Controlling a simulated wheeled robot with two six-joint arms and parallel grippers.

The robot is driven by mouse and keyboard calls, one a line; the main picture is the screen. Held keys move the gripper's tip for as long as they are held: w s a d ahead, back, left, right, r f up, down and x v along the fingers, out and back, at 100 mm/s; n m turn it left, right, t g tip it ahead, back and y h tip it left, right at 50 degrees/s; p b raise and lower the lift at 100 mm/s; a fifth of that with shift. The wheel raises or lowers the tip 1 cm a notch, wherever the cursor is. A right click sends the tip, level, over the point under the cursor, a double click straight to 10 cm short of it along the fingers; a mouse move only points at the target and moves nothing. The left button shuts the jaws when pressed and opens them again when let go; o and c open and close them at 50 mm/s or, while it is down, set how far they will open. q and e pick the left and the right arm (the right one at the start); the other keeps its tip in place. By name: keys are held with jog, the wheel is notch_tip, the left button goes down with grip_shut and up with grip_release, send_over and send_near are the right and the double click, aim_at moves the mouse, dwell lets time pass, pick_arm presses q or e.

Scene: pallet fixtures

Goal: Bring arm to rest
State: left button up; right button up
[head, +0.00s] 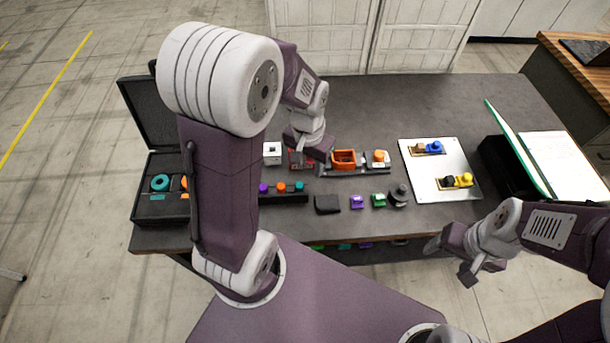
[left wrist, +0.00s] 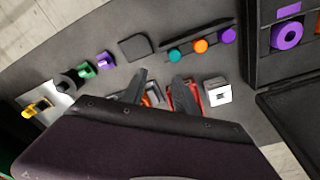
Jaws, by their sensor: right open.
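My left arm reaches over the grey table, and its gripper (head: 305,152) is above the red fixture (head: 298,160) in the middle row, partly hiding it. In the left wrist view the two dark fingers of the left gripper (left wrist: 161,82) stand apart, with nothing seen held between them. An orange block-shaped holder (head: 344,159) is just right of it on a dark rail. My right gripper (head: 450,261) hangs in front of the table's near edge at the right, open and empty.
A black open case (head: 160,217) stands at the left. A rail with coloured knobs (head: 281,198), a purple piece (head: 357,202) and a green piece (head: 378,200) lie near the front. A silver plate (head: 424,165) and an open green-edged binder (head: 556,160) lie right. The table's back is clear.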

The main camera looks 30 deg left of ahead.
pick_arm(q)
jog(key=s+d+f, duration=0.1)
jog(key=s+d, duration=0.1)
jog(key=s, duration=0.5)
jog(key=shift+d+f+n, duration=0.15)
jog(key=shift+f+n, duration=0.2)
jog(key=shift+n, duration=0.05)
